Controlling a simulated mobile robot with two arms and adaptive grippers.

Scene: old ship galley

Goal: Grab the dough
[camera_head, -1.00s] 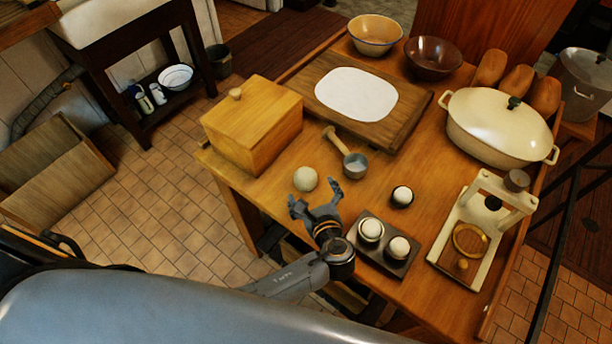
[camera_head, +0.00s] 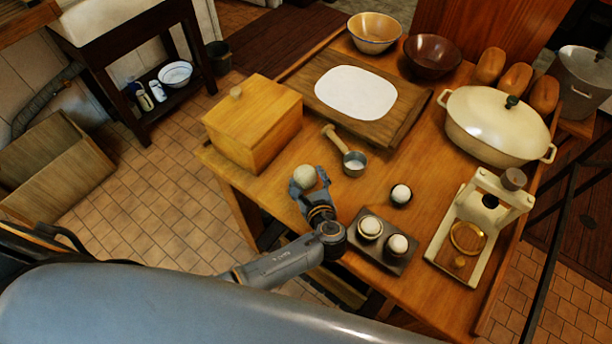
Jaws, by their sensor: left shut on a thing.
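The dough (camera_head: 304,177) is a small pale round ball near the front left edge of the wooden table (camera_head: 420,262). My left gripper (camera_head: 309,181) has its fingers on either side of the ball and is shut on it. Part of the ball is hidden by the fingers. I cannot tell whether the ball still touches the table top. My right gripper is not in view.
A wooden box (camera_head: 252,128) stands left of the dough. A lidded cream pot (camera_head: 497,122) stands further back.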

